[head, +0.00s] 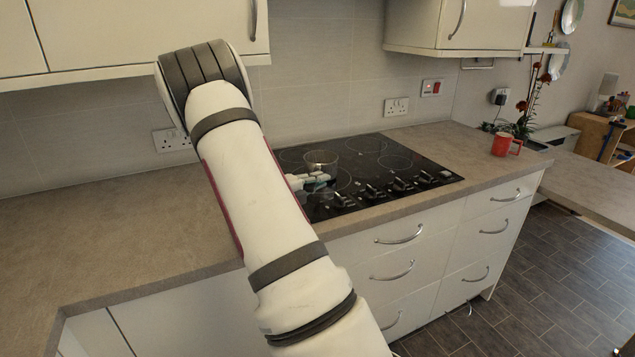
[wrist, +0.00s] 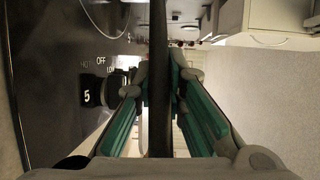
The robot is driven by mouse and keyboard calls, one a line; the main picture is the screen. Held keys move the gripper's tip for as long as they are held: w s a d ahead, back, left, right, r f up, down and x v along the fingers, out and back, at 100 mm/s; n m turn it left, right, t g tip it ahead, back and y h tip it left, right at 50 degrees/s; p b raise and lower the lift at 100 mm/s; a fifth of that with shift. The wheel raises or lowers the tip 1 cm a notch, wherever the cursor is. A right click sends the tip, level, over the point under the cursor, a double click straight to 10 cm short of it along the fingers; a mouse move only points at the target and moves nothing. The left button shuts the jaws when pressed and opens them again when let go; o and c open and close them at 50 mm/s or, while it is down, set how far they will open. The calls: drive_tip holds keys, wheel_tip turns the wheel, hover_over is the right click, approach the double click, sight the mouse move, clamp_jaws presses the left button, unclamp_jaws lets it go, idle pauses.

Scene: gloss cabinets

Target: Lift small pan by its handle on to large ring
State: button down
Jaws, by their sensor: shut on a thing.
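The small pan (head: 320,160) shows in the head view as a metallic pot over the left part of the black hob (head: 430,168). I cannot tell whether its base touches the glass. My gripper (head: 316,180) is just in front of the pan, partly hidden by my arm. In the wrist view, my gripper (wrist: 161,85) is shut on a long dark bar, the pan handle (wrist: 159,125), which runs between the green-padded fingers. Pale ring outlines mark the hob, including a back right ring (head: 366,144) and a front right ring (head: 395,162). The pan and arm cover much of the left side.
Control knobs (head: 401,184) line the hob's front edge; one knob (wrist: 92,92) is close beside my gripper in the wrist view. Wall cabinets (head: 460,25) overhang behind. The hob's right half is clear.

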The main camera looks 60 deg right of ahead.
drive_tip(key=shift+f+b, duration=0.35)
drive_tip(key=shift+f, duration=0.1)
drive_tip(key=c, duration=1.6)
unclamp_jaws()
drive_tip(key=shift+o, duration=0.2)
drive_tip(key=a, duration=0.4)
drive_tip(key=w+a, duration=0.1)
drive_tip(key=a, duration=0.3)
drive_tip(key=w+a+r, duration=0.1)
drive_tip(key=a, duration=0.2)
drive_tip(key=shift+a+r, duration=0.1)
drive_tip(key=shift+a, duration=0.3)
